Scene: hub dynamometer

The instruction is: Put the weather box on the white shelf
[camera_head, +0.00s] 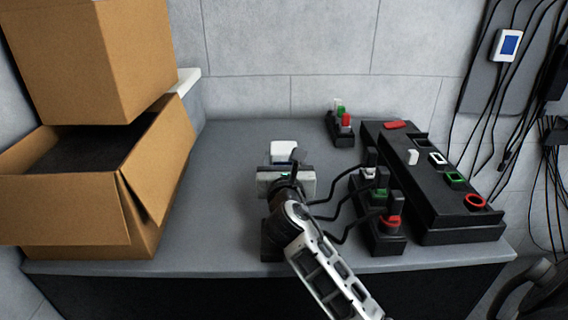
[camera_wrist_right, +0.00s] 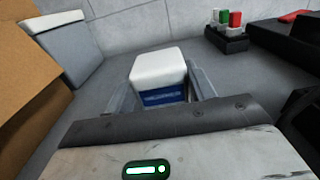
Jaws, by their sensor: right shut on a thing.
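The weather box (camera_head: 284,150) looks like a small block with a white top and a blue side. My right gripper (camera_head: 285,165) is shut on it above the grey bench. In the right wrist view the box (camera_wrist_right: 158,70) sits between the two fingers of the gripper (camera_wrist_right: 157,88). I cannot tell how high the box is above the bench. A white-topped grey ledge (camera_head: 187,80), which seems to be the white shelf, is at the back left, partly hidden by cardboard boxes. It also shows in the right wrist view (camera_wrist_right: 52,22). My left gripper is not in view.
Stacked cardboard boxes (camera_head: 150,150) fill the left of the bench (camera_head: 225,180), the lower one open. Black blocks with coloured plugs (camera_head: 378,215) and a long black socket unit (camera_head: 425,185) stand at the right. A white-and-blue device (camera_head: 508,45) hangs on the wall among cables.

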